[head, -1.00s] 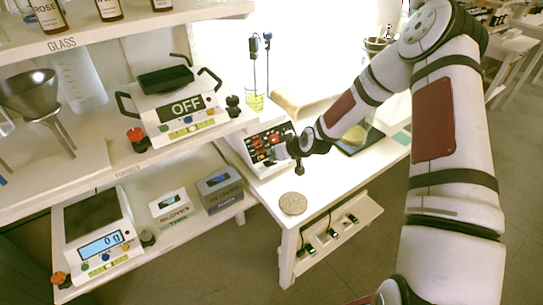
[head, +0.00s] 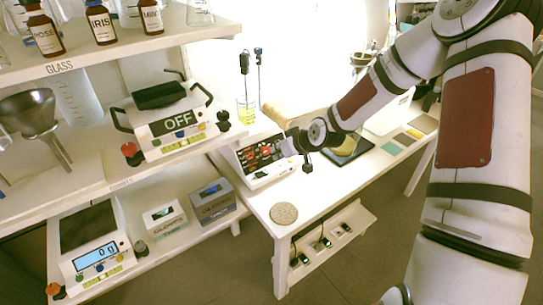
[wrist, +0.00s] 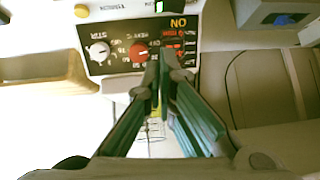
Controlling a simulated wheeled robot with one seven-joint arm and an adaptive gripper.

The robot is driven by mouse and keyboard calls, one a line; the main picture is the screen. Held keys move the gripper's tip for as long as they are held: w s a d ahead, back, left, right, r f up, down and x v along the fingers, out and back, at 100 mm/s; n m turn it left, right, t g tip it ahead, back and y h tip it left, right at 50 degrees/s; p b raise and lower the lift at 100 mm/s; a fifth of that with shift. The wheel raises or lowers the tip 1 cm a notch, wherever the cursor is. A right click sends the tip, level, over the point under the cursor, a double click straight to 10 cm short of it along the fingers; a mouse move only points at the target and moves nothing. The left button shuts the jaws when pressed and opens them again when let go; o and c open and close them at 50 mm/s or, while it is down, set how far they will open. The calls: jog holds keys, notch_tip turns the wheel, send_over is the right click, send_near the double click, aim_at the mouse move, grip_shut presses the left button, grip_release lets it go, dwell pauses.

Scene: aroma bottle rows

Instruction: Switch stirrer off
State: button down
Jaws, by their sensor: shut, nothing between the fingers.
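The stirrer is a white box (head: 262,160) with a black and red control panel, standing on the white bench in the head view. Its panel (wrist: 125,55) fills the top of the wrist view, upside down, with a white knob (wrist: 98,50), a red knob (wrist: 138,52) and a red-lit switch area (wrist: 172,36) by an ON label. My gripper (wrist: 165,58) is shut and empty, its fingertips at the panel just below the switch area in the picture. I cannot tell whether they touch it. In the head view my gripper (head: 292,146) covers the panel's right end.
A beaker with yellow liquid (head: 245,112) stands behind the stirrer. A round cork mat (head: 284,213) lies near the bench's front edge. At left, shelves carry a device marked OFF (head: 178,123), a scale (head: 95,245) and glove boxes (head: 212,202). Bare bench lies right of the mat.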

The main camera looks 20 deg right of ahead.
jog(key=shift+v, duration=1.1)
jog(key=shift+a+b, duration=0.1)
jog(key=shift+b, duration=0.3)
jog(key=shift+s+a+r+b, duration=0.2)
jog(key=shift+s+a+b, duration=0.25)
jog(key=shift+b, duration=0.45)
